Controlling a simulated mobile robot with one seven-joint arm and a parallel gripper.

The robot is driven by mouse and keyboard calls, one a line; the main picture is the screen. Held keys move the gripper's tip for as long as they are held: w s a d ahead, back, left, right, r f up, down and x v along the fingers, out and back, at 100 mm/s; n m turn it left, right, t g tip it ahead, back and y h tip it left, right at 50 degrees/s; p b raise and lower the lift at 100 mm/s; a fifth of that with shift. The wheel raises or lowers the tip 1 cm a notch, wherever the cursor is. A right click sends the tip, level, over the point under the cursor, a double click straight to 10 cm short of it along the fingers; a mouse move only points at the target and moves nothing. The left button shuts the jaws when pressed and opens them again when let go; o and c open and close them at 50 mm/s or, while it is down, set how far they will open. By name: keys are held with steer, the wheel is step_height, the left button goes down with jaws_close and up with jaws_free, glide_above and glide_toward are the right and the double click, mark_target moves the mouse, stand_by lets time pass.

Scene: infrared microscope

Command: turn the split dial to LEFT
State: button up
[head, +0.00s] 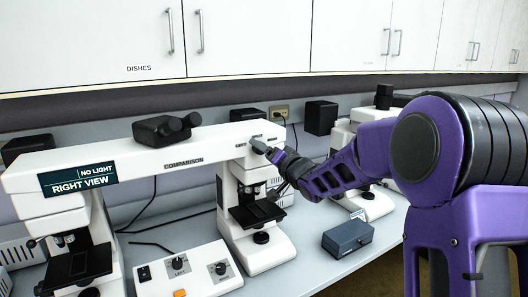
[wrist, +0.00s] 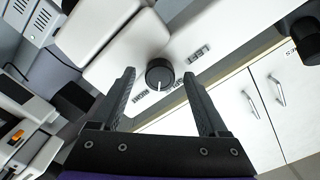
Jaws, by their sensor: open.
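The split dial is a round black knob (wrist: 159,73) with a white pointer line, on the white face of the comparison microscope (head: 120,160). The display (head: 78,180) at the left end reads "NO LIGHT" and "RIGHT VIEW". My gripper (head: 270,151) is at the bridge's right end, in front of the dial. In the wrist view its two dark fingers are spread apart, one on each side of the dial, with gaps between; depth to the dial is hard to judge.
A control box (head: 185,272) with knobs and an orange button sits on the bench in front. A blue-grey box (head: 347,237) stands to the right. Black eyepieces (head: 165,128) sit on top of the bridge. White cabinets (head: 250,40) hang behind.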

jaws_close()
stand_by(0.4)
steer(key=shift+f+n+b, duration=0.1)
steer(key=shift+n+b, duration=0.25)
steer(key=shift+n, duration=0.05)
steer(key=shift+n+b, duration=3.75)
steer(key=shift+n, duration=4.75)
